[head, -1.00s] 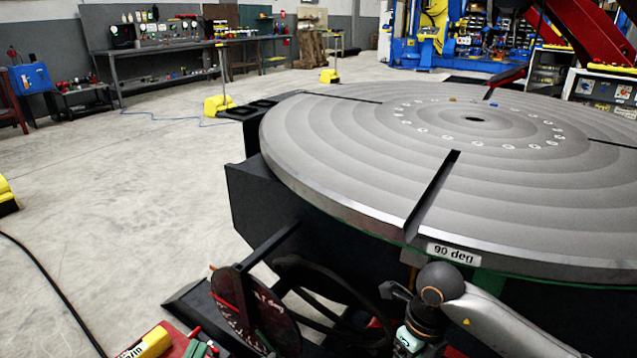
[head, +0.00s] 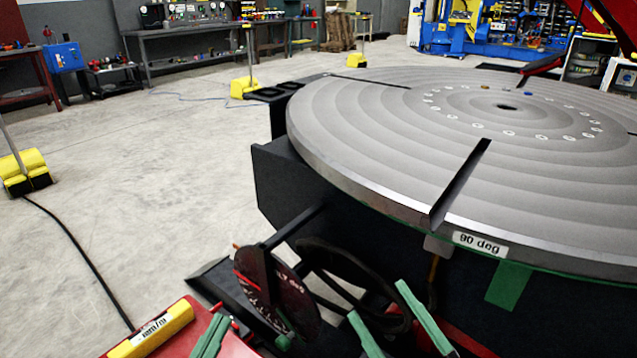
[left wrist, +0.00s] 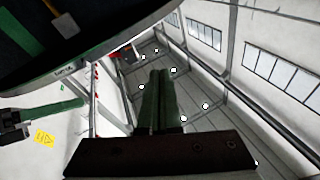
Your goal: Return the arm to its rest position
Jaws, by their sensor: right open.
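My left gripper (head: 218,325) shows as green fingers at the bottom left of the head view, beside the red and yellow parts low in front. In the left wrist view its two green fingers (left wrist: 159,75) lie side by side with no clear gap and nothing between them. My right gripper (head: 378,299) shows as two green fingers spread apart at the bottom centre, empty. It is in front of and below the rim of the big round grey positioner table (head: 400,140). The rest of both arms is out of the head view.
The table's rim carries a "90 deg" label (head: 480,243). A yellow post foot (head: 22,172) and a black cable (head: 75,245) are at left. The floor at left is largely clear.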

